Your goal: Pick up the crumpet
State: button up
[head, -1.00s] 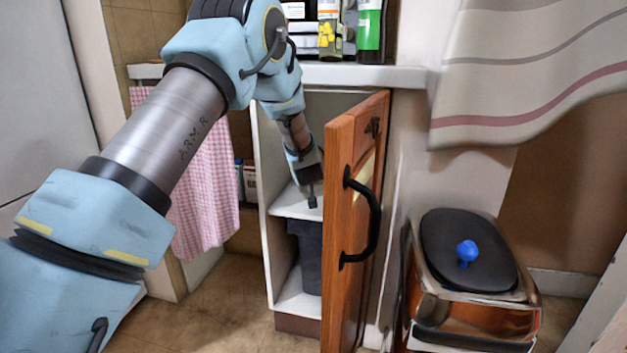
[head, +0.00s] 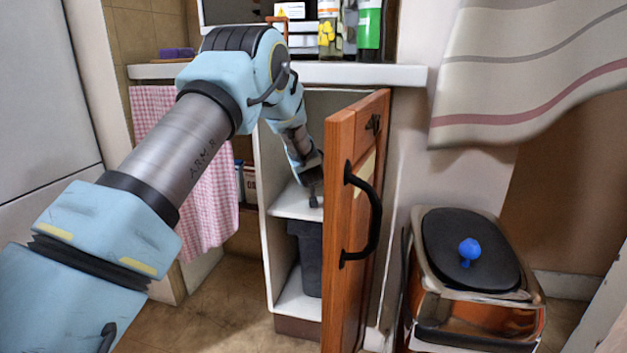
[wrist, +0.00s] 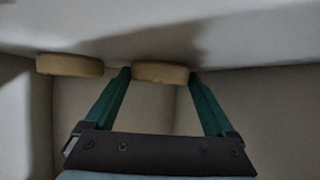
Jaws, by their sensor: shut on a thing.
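In the wrist view a round, flat, tan crumpet (wrist: 160,73) lies between the two green fingers of my gripper (wrist: 158,76), which are shut on its sides. The crumpet is against or very close to the pale shelf surface; I cannot tell if it touches. A second similar tan round (wrist: 70,65) lies just left of the fingers. In the head view my gripper (head: 314,190) is inside the open cabinet, just above its white middle shelf (head: 290,205). The crumpet is hidden in the head view.
The wooden cabinet door (head: 343,230) with a black handle stands open just right of my gripper. A dark bin (head: 310,260) is on the level below the shelf. A counter edge (head: 350,75) with bottles is above. A lidded bin (head: 470,250) stands right.

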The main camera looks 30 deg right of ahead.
jog(key=c, duration=0.4)
jog(key=shift+r, duration=0.1)
